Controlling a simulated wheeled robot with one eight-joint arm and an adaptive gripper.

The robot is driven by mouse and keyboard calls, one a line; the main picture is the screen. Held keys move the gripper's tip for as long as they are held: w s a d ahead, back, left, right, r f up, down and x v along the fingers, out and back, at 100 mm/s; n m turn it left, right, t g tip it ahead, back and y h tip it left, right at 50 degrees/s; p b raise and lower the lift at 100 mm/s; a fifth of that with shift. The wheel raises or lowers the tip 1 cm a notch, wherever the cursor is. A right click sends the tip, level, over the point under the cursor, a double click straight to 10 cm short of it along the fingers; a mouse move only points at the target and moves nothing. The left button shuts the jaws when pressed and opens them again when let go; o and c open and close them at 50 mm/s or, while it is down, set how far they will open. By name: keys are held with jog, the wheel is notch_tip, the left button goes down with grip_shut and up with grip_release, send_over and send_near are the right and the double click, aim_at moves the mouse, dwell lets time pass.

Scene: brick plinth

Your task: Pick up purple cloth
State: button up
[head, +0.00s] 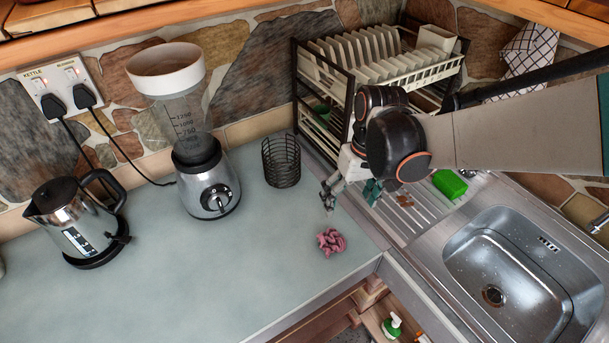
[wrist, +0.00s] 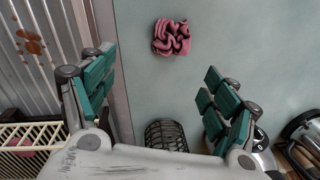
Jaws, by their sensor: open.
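The purple cloth (head: 331,241) looks pinkish and crumpled. It lies on the grey-green counter (head: 230,265) near its front right corner. In the wrist view the cloth (wrist: 171,37) is at the top, beyond the fingertips and between their lines. My gripper (head: 350,194) is open and empty, above the counter's right end, behind the cloth in the head view. Its two green-padded fingers (wrist: 160,82) are spread wide in the wrist view. Nothing touches the cloth.
A black wire basket (head: 281,161) stands left of my gripper. A blender (head: 205,175) and a kettle (head: 77,220) stand further left. A dish rack (head: 385,60) is behind, and a sink (head: 500,275) is at right. Counter around the cloth is clear.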

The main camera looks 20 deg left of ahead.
jog(key=s+a, duration=0.2)
jog(key=b, duration=0.6)
send_over(332, 241)
jog(key=f, duration=0.8)
jog(key=shift+w+a, duration=0.2)
jog(key=shift+w, duration=0.15)
jog(key=f+b, duration=0.2)
jog(key=f, duration=0.1)
jog(key=f+b, duration=0.1)
jog(key=shift+s+d+f, duration=0.2)
jog(key=shift+d, duration=0.1)
jog(key=shift+a+f, duration=0.1)
jog(key=shift+f, duration=0.4)
jog(key=shift+s+r, duration=0.15)
jog(key=c, duration=0.8)
